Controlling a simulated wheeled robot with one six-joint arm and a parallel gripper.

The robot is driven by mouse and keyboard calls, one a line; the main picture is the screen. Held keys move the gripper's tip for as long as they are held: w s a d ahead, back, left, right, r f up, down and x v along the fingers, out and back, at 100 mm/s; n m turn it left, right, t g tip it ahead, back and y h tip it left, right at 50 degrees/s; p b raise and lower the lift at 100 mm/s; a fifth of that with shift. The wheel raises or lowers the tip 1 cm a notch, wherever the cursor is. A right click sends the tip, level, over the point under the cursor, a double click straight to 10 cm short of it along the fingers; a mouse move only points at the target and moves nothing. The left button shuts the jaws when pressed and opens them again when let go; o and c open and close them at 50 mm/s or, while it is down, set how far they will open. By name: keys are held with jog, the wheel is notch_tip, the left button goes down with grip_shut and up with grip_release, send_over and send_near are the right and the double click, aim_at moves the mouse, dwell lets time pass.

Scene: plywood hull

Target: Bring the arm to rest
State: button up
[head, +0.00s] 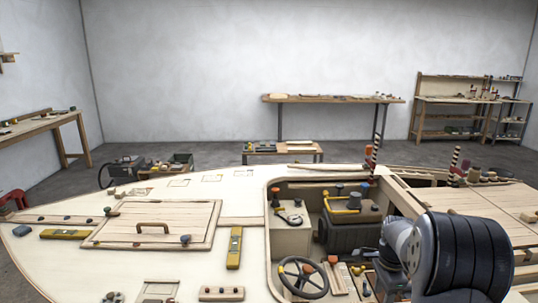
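My arm shows at the lower right in the head view, as a large dark ribbed link (468,255) and a silver joint (402,245). It hangs over the right side of the open cockpit of the plywood hull (60,225). My gripper cannot be made out; the arm's own links and the picture's lower edge hide that area. Whether it holds anything does not show.
The cockpit holds a steering wheel (303,278), a dark box with a yellow handle (350,222) and small knobs. A hatch with a wooden handle (153,228) and yellow levels (234,248) lie on the left deck. Benches stand along the walls.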

notch_tip(320, 180, down, 3)
jog(key=shift+f, duration=0.15)
jog(key=shift+n, duration=0.9)
jog(key=n, duration=1)
jog(key=shift+p, duration=0.35)
jog(key=n, duration=0.6)
jog(key=shift+n+p, duration=0.3)
jog(key=shift+p, duration=0.05)
jog(key=n, duration=0.5)
jog(key=shift+p, duration=0.4)
jog(key=shift+s, duration=0.1)
